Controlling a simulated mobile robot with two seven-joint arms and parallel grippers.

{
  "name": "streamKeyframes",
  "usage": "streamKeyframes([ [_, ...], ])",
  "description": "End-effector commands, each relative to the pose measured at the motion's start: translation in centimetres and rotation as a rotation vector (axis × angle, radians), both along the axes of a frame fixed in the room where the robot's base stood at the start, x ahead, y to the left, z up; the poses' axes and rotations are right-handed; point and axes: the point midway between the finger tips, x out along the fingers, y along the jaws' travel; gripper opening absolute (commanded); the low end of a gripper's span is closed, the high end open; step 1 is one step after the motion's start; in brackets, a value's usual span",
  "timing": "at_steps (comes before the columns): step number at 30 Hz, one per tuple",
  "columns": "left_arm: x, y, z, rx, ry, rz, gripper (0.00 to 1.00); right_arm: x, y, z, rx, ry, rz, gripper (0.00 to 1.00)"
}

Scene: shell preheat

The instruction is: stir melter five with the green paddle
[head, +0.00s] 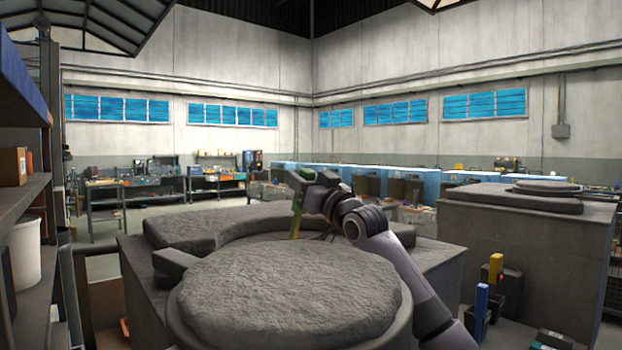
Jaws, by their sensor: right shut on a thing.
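My right gripper (308,187) is shut on the green paddle (296,218), whose thin shaft hangs down from the jaws, nearly upright. The paddle's lower end is hidden behind a rough grey round lid (290,290) in the foreground. The paddle is above or inside a grey melter (450,268) with a curved, raised rim (190,232); I cannot tell whether it touches anything inside. No number shows on this melter, so I cannot tell whether it is melter five. My left gripper is out of view.
A second grey block (545,240) with a flat lid (548,187) stands at the right. Blue and yellow handled tools (482,305) stand between the two. Shelving (22,195) closes off the left edge. Workbenches (110,190) line the far wall.

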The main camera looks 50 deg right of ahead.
Motion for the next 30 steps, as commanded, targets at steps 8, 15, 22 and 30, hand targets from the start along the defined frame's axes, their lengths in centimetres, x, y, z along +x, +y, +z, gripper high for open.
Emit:
streamKeyframes([
  [8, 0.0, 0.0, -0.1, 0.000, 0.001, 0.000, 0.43, 0.0, 0.1, 0.0, 0.000, -0.002, 0.000, 0.04],
  [15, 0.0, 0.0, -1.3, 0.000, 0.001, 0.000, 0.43, -1.2, 2.2, -0.2, -0.001, -0.004, 0.003, 0.04],
  [22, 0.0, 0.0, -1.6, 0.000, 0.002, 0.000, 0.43, -2.0, 3.5, -0.1, 0.000, -0.002, 0.000, 0.04],
  [30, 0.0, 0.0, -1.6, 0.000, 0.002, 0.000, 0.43, -2.1, 3.6, 0.0, 0.000, -0.001, 0.000, 0.04],
])
